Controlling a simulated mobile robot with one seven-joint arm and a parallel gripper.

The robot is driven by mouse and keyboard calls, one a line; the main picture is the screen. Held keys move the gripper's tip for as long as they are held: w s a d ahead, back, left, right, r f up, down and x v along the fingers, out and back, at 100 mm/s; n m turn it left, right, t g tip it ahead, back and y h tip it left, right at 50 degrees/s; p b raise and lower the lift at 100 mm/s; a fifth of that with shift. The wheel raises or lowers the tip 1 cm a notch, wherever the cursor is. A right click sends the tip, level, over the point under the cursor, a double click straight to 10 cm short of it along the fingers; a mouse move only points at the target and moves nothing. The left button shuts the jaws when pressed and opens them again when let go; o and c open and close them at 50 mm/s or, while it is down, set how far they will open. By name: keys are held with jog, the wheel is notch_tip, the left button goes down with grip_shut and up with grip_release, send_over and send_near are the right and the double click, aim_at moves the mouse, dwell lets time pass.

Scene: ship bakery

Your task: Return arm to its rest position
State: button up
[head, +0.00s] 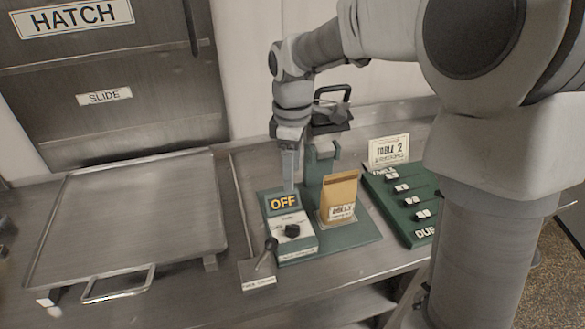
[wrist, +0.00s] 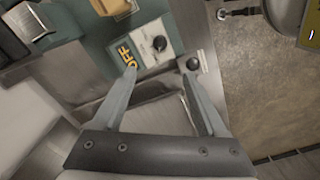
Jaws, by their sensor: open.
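My arm reaches in from the right in the head view. My gripper (head: 289,185) points down behind the OFF control box (head: 290,230), above the worktop. In the wrist view my gripper (wrist: 159,74) is open, its two fingers apart with nothing held between them. The control box (wrist: 148,42) with its black knob lies beyond the fingertips there. In the head view the fingers overlap, and I cannot tell the exact gap to the box.
A brown paper bag (head: 340,194) stands on a green stand (head: 360,236) right of the box. A small lever (head: 266,254) is at the front. A green slider panel (head: 402,195) and table sign (head: 389,150) are right. A metal tray (head: 130,215) lies left, below the hatch (head: 110,75).

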dwell(0.3)
jog(key=s+d+r+m+t, duration=0.2)
jog(key=s+d+r+m, duration=0.1)
jog(key=s+m, duration=0.4)
jog(key=s+d+r+m+t, duration=0.3)
jog(key=s+d+m, duration=0.3)
jog(key=s, duration=0.7)
jog(key=shift+s+r+m+t, duration=0.2)
jog(key=shift+r+m+t, duration=0.1)
jog(key=shift+r+m, duration=0.45)
